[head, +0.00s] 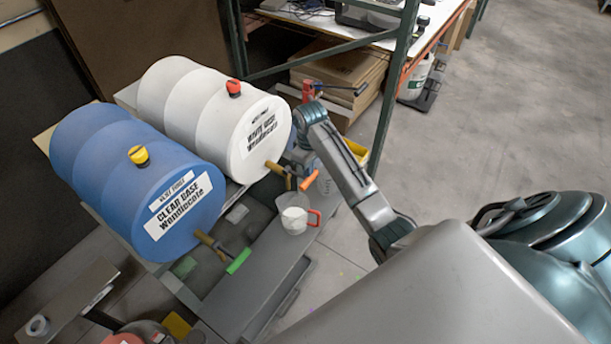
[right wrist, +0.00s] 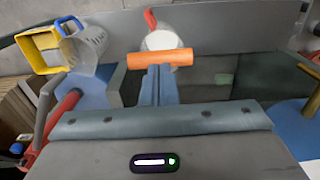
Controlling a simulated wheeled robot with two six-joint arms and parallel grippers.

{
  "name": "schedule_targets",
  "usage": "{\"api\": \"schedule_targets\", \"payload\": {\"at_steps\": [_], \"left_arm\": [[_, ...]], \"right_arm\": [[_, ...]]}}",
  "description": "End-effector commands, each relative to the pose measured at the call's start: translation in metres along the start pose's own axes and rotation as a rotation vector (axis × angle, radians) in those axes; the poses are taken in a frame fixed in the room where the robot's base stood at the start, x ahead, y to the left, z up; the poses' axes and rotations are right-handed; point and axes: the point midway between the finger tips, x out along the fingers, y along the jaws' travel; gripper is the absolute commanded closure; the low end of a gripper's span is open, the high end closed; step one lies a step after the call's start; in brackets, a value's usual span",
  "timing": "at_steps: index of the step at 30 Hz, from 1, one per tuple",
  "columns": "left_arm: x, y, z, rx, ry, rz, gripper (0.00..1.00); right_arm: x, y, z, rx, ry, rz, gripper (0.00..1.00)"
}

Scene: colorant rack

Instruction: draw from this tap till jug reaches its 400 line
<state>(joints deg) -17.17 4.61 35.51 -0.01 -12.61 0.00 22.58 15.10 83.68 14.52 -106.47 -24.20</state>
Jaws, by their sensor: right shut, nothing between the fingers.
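The white drum (head: 215,110), labelled WHITE BASE, lies on its side with a brass tap (head: 275,167) at its front. The tap's orange handle (head: 310,180) also shows in the right wrist view (right wrist: 160,60). A clear jug (head: 296,200) with a red handle stands below the tap, holding white liquid, also seen in the right wrist view (right wrist: 162,38). Its scale lines are too small to read, and no stream can be made out. My right gripper (right wrist: 158,80) is shut and empty, fingertips right at the orange handle; contact is unclear. My left gripper is out of view.
A blue drum (head: 135,180), labelled CLEAR BASE, lies alongside with a green-handled tap (head: 238,261). A green rack post (head: 395,85) stands behind my right arm. Open floor (head: 530,100) lies right.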

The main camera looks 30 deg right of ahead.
Motion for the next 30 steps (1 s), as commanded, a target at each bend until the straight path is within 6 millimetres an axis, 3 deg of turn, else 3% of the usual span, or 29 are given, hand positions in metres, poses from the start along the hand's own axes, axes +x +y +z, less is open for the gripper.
{"api": "schedule_targets", "payload": {"at_steps": [30], "left_arm": [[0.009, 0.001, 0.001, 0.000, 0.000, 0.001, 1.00]], "right_arm": [[0.024, 0.000, 0.000, 0.000, 0.000, 0.000, 1.00]]}}
